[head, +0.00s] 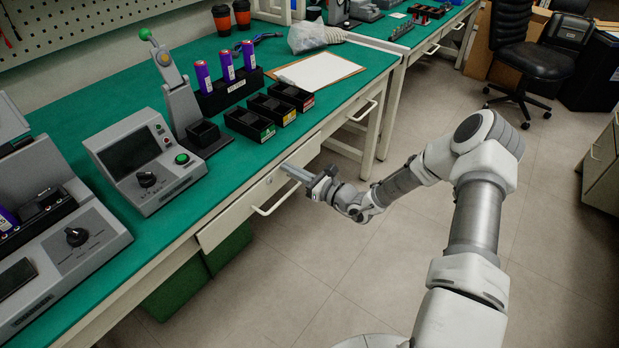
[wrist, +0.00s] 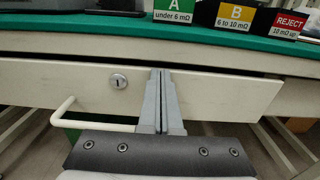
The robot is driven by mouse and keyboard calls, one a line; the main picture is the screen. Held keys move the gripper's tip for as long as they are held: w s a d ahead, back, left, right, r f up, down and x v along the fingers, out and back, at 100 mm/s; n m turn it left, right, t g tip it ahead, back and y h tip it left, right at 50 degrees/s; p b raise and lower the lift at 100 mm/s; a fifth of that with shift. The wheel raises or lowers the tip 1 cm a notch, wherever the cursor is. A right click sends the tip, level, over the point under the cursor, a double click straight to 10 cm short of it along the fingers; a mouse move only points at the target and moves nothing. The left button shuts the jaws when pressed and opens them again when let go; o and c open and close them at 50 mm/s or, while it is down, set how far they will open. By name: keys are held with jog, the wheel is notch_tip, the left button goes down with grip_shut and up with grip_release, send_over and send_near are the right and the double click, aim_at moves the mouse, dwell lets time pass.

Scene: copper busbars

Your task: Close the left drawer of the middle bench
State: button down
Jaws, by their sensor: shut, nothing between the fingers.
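The left drawer (head: 232,215) of the middle bench (head: 335,110) has a cream front and stands a little out from under the green top. In the wrist view, its front (wrist: 215,98) shows a dark gap above its right part. A pale bar handle (head: 275,200) is on the front, also in the wrist view (wrist: 66,112), with a round lock (wrist: 118,81) above it. My gripper (head: 287,169) is shut and empty, its fingertips (wrist: 161,75) pointing at the drawer front right of the lock. Whether they touch it, I cannot tell.
Three labelled black bins (head: 270,112) stand near the bench edge above the drawer. Another drawer handle (head: 363,111) is farther right. Green boxes (head: 172,290) sit under the bench. The floor (head: 330,265) in front is clear; an office chair (head: 530,60) stands far right.

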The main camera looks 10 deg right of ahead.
jog(key=x, duration=0.3)
jog(key=shift+r, duration=0.2)
dwell(0.4)
